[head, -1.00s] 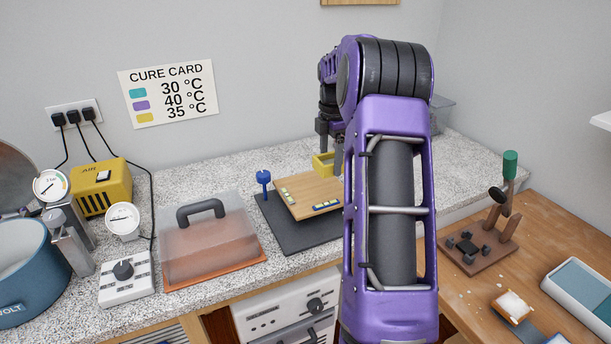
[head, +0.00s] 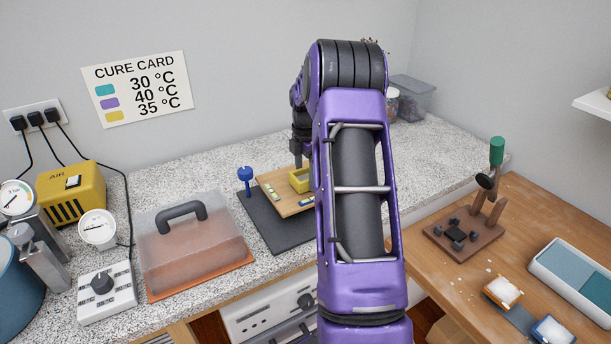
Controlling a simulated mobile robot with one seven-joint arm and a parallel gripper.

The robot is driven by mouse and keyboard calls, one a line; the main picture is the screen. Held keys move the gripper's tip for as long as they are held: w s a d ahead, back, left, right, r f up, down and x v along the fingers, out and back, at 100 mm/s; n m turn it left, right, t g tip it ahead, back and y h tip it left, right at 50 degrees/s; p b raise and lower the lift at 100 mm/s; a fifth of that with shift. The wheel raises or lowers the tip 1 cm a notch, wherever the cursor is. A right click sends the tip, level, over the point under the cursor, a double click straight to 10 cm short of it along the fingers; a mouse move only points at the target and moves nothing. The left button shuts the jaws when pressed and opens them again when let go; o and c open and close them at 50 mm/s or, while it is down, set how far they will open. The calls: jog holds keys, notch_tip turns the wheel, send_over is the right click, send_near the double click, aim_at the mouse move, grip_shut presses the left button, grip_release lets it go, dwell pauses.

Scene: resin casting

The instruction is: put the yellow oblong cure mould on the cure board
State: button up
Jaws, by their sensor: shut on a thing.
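The yellow oblong cure mould (head: 298,181) is a small open-topped block, at or just above the back right part of the wooden cure board (head: 284,200). I cannot tell whether it touches the board. My gripper (head: 301,160) points down at the mould and is shut on it. My purple forearm hides the right part of the mould, the gripper and the board's right side. The board lies on a dark grey mat (head: 262,222) and carries small coloured strips.
A blue knobbed tool (head: 246,178) stands left of the board. A clear cover with a dark handle (head: 181,212) stands further left, near a white dial box (head: 104,289). Speckled worktop (head: 215,165) is free behind the board. Clear tubs (head: 413,100) stand at the back right.

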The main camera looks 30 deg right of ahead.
jog(key=shift+f, duration=0.15)
jog(key=shift+f, duration=0.2)
jog(key=o, duration=1.3)
notch_tip(320, 180, up, 12)
jog(key=shift+r, duration=0.2)
